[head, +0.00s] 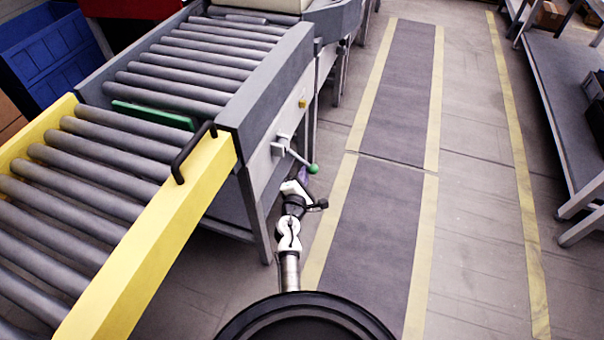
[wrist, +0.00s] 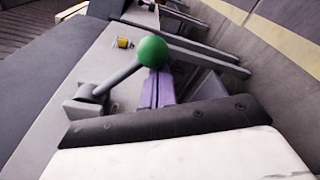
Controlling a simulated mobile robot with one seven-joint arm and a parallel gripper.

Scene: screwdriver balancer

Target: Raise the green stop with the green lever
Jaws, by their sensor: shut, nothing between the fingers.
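The green stop (head: 152,115) is a flat green bar across the roller conveyor, where the yellow-sided section meets the grey one. The green lever is a grey rod with a green ball (head: 313,169) on the grey section's side, angled down to the right from its bracket (head: 281,145). In the wrist view the ball (wrist: 152,50) is at the upper middle and the bracket (wrist: 86,104) at left. My gripper (head: 303,174) is just below the ball in the head view. Its purple fingers (wrist: 158,88) are shut and empty, tips close to the ball; contact cannot be told.
A black handle (head: 190,152) stands on the yellow side rail (head: 165,235). A yellow knob (head: 303,103) sits farther along the grey side panel. Table legs stand below the panel. The floor lane (head: 390,130) to the right is clear; a grey bench (head: 565,110) stands at far right.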

